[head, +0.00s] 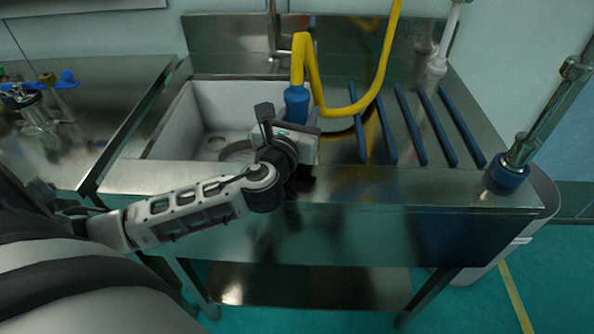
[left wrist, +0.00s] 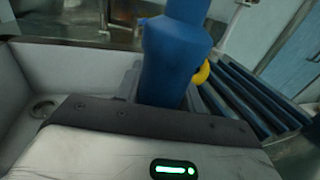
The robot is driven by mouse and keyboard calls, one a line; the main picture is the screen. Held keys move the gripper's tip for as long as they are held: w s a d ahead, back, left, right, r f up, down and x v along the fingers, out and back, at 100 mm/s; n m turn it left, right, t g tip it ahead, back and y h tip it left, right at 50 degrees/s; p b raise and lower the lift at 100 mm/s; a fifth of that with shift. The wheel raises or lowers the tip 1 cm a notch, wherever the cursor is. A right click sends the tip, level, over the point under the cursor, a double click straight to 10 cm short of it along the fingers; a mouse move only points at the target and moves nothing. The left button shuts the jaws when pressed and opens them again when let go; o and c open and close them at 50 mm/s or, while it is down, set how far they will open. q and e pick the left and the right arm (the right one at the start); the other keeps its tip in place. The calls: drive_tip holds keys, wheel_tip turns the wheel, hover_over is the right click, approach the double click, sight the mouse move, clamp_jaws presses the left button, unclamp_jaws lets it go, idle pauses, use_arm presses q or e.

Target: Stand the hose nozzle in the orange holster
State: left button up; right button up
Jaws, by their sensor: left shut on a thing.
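The hose nozzle (head: 297,103) is a blue piece on the end of a yellow hose (head: 316,75). It is upright above the right side of the sink in the head view. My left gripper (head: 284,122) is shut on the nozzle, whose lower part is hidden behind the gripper. In the left wrist view the blue nozzle (left wrist: 172,55) rises just beyond the gripper's dark edge (left wrist: 150,118), leaning slightly. The orange holster does not show in either view. My right gripper is not in view.
The sink basin (head: 170,125) holds a round object (head: 237,152), partly hidden. Blue bars (head: 410,125) line the drainboard on the right. A metal post with a blue collar (head: 506,175) stands at the right end. Glassware (head: 38,115) stands on the left counter. The hose loops over the drainboard.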

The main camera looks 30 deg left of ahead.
use_arm(q)
drive_tip(key=shift+f, duration=0.5)
idle(1.0)
drive_tip(key=o, duration=1)
drive_tip(key=shift+o, duration=0.2)
drive_tip(key=b+v, duration=0.1)
drive_tip(key=v, duration=1.4)
drive_tip(key=shift+s+d, duration=0.15)
drive_tip(key=shift+s, duration=0.35)
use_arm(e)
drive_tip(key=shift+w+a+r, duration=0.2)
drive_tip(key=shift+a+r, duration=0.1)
use_arm(q)
drive_tip(key=shift+d, duration=0.1)
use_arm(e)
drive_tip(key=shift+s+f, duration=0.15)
